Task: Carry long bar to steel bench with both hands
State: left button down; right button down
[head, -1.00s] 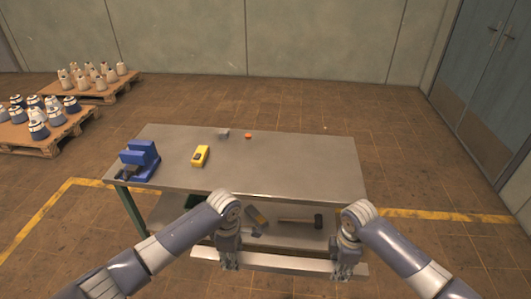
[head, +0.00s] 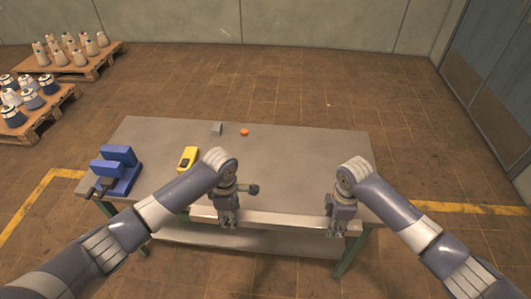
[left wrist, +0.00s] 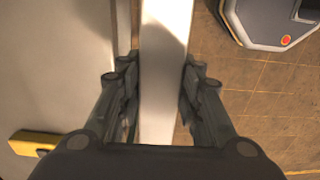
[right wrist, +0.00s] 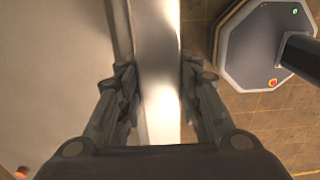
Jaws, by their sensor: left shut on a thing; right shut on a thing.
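The long bar (head: 282,219) is a pale, straight metal strip. It lies level along the near long edge of the steel bench (head: 300,160), spanning both my grippers. My left gripper (head: 228,228) is shut on the bar toward its left part, and my right gripper (head: 337,226) is shut on it toward its right part. In the left wrist view the bar (left wrist: 165,75) runs between the fingers, with the bench top to its left and floor to its right. The right wrist view shows the bar (right wrist: 158,75) likewise. Whether it touches the bench I cannot tell.
On the bench top are a blue vise (head: 118,170), a yellow device (head: 188,158), a small grey block (head: 216,128) and an orange-red item (head: 244,132). The middle and right of the top are largely clear. Loaded pallets (head: 75,62) stand at the far left.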

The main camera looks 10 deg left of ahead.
aim_at(267, 166)
jog(key=i+j, duration=0.15)
jog(key=i, duration=0.35)
jog(key=i+j, duration=0.1)
jog(key=i, duration=0.4)
